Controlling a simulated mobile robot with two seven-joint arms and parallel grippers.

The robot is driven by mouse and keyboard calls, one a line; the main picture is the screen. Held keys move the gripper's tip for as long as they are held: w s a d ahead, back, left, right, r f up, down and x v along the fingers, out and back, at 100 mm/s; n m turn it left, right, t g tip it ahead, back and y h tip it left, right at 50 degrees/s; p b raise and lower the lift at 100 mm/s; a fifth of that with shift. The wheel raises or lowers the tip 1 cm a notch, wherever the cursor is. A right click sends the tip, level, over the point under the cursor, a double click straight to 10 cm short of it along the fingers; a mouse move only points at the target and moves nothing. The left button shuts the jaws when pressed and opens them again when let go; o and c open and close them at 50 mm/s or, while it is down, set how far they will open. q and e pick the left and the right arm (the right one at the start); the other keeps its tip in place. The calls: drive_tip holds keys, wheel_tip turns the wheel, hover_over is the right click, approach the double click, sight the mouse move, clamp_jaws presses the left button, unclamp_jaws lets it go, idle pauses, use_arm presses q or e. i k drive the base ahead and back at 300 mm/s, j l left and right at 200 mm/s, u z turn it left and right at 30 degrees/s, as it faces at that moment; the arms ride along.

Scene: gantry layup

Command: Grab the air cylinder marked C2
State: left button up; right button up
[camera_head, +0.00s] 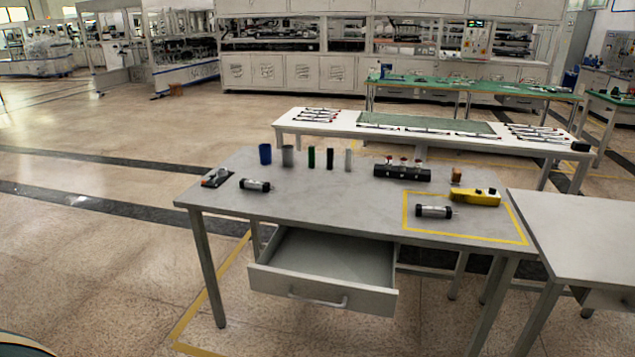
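One cylinder (255,185) lies at the left part of the tabletop. The other cylinder (434,211) lies at the right, inside a yellow taped outline, with a thin rod pointing right. Any markings are too small to read, so I cannot tell which one is C2. Neither of my grippers shows in the head view.
An open, empty drawer (325,272) juts out from the table's front. A blue cup (265,154), several upright cylinders, a black holder (402,173) and a yellow device (475,197) stand along the back. Another table (585,235) adjoins at right. The tabletop's middle is clear.

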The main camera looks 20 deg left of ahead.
sight(265, 188)
drive_tip(key=i+j+z, duration=0.1)
drive_tip(key=j+z, duration=0.7)
drive_tip(key=j, duration=0.15)
drive_tip(key=j+z, duration=0.2)
drive_tip(key=j, duration=0.35)
drive_tip(key=k+j+z, duration=0.15)
drive_tip(key=j, duration=0.75)
drive_tip(key=k+j+z, duration=0.1)
drive_tip(key=j, duration=0.3)
drive_tip(key=k+j, duration=0.1)
drive_tip(key=j, duration=0.25)
drive_tip(key=z, duration=0.05)
